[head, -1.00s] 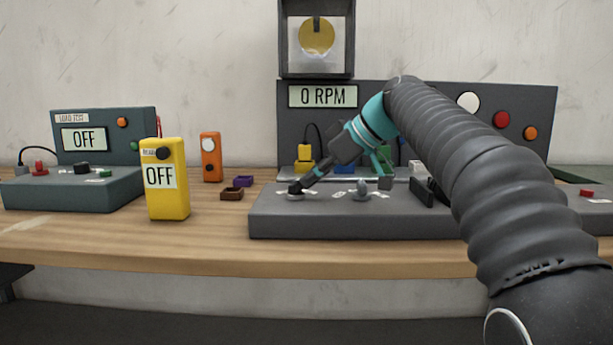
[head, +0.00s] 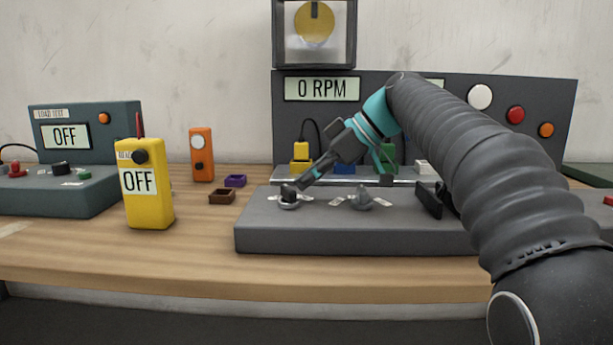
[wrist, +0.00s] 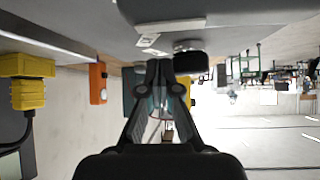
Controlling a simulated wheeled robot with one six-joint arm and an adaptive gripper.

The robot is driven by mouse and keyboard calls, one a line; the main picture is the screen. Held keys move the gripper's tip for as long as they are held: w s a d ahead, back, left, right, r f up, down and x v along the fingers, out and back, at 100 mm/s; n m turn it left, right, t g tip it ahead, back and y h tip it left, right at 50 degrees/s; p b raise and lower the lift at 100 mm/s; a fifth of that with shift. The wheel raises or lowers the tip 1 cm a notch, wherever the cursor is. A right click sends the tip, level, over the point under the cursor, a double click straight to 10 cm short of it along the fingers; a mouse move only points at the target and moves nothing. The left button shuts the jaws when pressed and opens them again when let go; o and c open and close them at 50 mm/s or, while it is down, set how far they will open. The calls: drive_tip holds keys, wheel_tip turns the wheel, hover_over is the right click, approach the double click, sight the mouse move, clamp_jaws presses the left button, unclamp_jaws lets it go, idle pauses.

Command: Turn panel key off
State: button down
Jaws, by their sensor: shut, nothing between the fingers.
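The grey console (head: 330,236) on the table carries a dark key-like knob (head: 288,193) on a round silver base at its left end, with small white labels beside it. A second, grey knob (head: 361,195) sits to its right. I cannot read the labels or make out for sure which is the key. My gripper (head: 303,183) is shut and empty, reaching down to just right of the dark knob; I cannot tell whether it touches. In the wrist view the picture is upside down; the dark knob (wrist: 190,57) shows close beside my shut fingertips (wrist: 164,82).
The upright panel behind reads 0 RPM (head: 321,88). A yellow box reading OFF (head: 150,205) and an orange box (head: 202,155) stand left of the console, with two small trays between. A load test unit (head: 72,190) stands further left. Bare wood lies in front.

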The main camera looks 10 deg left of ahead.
drive_tip(key=shift+a, duration=0.5)
idle(0.4)
